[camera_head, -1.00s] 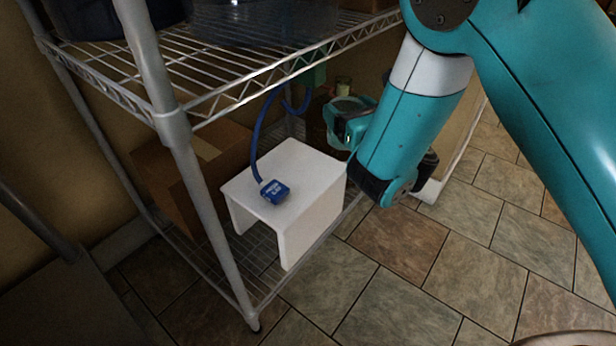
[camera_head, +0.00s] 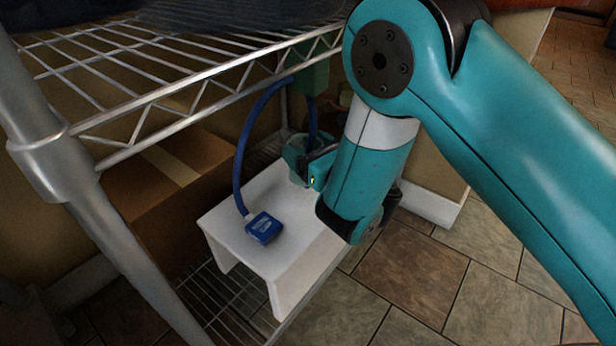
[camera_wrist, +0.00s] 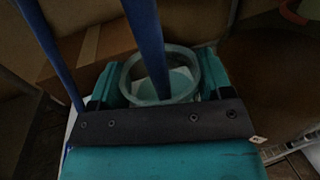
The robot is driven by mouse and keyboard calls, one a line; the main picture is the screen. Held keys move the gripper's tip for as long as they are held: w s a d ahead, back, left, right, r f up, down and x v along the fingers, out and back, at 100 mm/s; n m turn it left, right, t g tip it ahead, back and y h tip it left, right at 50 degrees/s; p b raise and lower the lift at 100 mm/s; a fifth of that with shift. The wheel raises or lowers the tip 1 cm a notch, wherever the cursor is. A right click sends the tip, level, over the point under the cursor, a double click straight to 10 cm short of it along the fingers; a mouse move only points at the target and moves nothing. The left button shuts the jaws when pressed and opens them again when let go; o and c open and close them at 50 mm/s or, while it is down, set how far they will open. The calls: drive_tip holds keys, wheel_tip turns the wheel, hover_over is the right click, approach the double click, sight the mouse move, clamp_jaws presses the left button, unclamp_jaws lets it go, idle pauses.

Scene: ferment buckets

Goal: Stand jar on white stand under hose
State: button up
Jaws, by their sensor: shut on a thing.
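My gripper (camera_head: 312,165) is shut on a clear, greenish glass jar (camera_head: 292,152), mostly hidden behind the gripper in the head view. In the wrist view the jar's round open rim (camera_wrist: 188,70) shows between the two fingers of my gripper (camera_wrist: 160,80). The white stand (camera_head: 305,232) is on the lower shelf, and the jar is at its back edge. I cannot tell whether the jar touches it. The blue hose (camera_head: 240,160) arcs down to a blue block (camera_head: 263,228) at the stand's front left. A blue length (camera_wrist: 147,40) crosses the jar's mouth in the wrist view.
A wire shelf (camera_head: 150,75) hangs low above the stand, with a metal post (camera_head: 100,225) at the left. A green fitting (camera_head: 312,78) is under the shelf. Tiled floor (camera_head: 410,275) is free at the right.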

drive_tip(key=shift+f+b, duration=1.75)
drive_tip(key=shift+f, duration=0.45)
drive_tip(key=o, duration=1.2)
drive_tip(key=shift+r, duration=0.15)
